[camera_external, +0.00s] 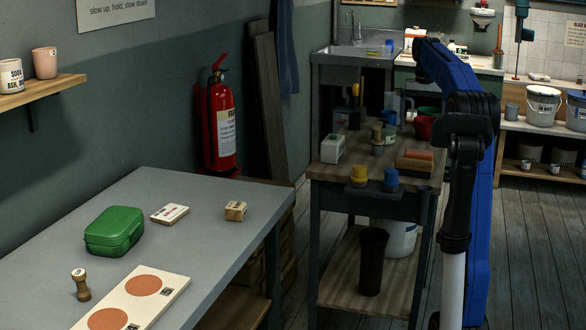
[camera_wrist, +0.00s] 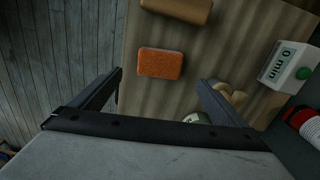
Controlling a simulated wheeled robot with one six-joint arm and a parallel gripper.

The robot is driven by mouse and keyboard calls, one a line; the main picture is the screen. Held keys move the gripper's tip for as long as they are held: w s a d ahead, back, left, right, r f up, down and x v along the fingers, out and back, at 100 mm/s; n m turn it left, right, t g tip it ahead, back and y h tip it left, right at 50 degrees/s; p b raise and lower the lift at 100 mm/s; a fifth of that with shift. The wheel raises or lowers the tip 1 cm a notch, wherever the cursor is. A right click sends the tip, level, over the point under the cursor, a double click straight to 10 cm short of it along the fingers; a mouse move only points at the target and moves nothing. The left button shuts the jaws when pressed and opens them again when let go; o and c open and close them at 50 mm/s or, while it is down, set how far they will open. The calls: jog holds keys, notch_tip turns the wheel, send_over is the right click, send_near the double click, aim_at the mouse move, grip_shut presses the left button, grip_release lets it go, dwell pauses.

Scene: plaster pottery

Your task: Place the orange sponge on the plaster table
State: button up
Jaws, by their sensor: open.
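The orange sponge (camera_wrist: 161,63) is a small rounded block lying flat on a wooden bench top (camera_wrist: 215,50) in the wrist view. It also shows near the right edge of the middle bench in the external view (camera_external: 419,154). My gripper (camera_wrist: 160,79) is open and empty. Its two fingers reach toward the sponge, which appears between and just beyond the tips. They do not hold it. A grey-topped table (camera_external: 205,215) stands at the left in the external view. I cannot tell for certain whether it is the plaster table.
A brown block (camera_wrist: 178,9) lies beside the sponge, and a white timer (camera_wrist: 291,66) stands to the right. Yellow (camera_external: 358,174) and blue (camera_external: 391,179) items sit at the bench front.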

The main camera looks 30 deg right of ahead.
jog(key=shift+r, duration=0.7)
jog(key=shift+s+a, duration=0.1)
jog(key=shift+a, duration=0.05)
jog(key=s+a, duration=0.2)
jog(key=a, duration=0.1)
jog(key=s+a+n, duration=0.1)
jog(key=s+a, duration=0.1)
jog(key=a, duration=0.1)
jog(key=s+a+f+n+t, duration=0.1)
jog(key=s+a, duration=0.1)
jog(key=a, duration=0.2)
jog(key=shift+s, duration=0.4)
jog(key=s+a+f+n+t, duration=0.1)
jog(key=s+a+f+n, duration=0.1)
jog(key=s+a+f, duration=0.6)
jog(key=s+a+f+n+t, duration=0.1)
jog(key=s+a+f+n, duration=0.15)
jog(key=s+a, duration=0.55)
jog(key=s+a+f+n+t, duration=0.1)
jog(key=s+a+f, duration=0.1)
jog(key=s+f, duration=1)
jog(key=shift+f+n+t, duration=0.2)
jog(key=shift+n+t, duration=0.15)
jog(key=shift+t, duration=0.05)
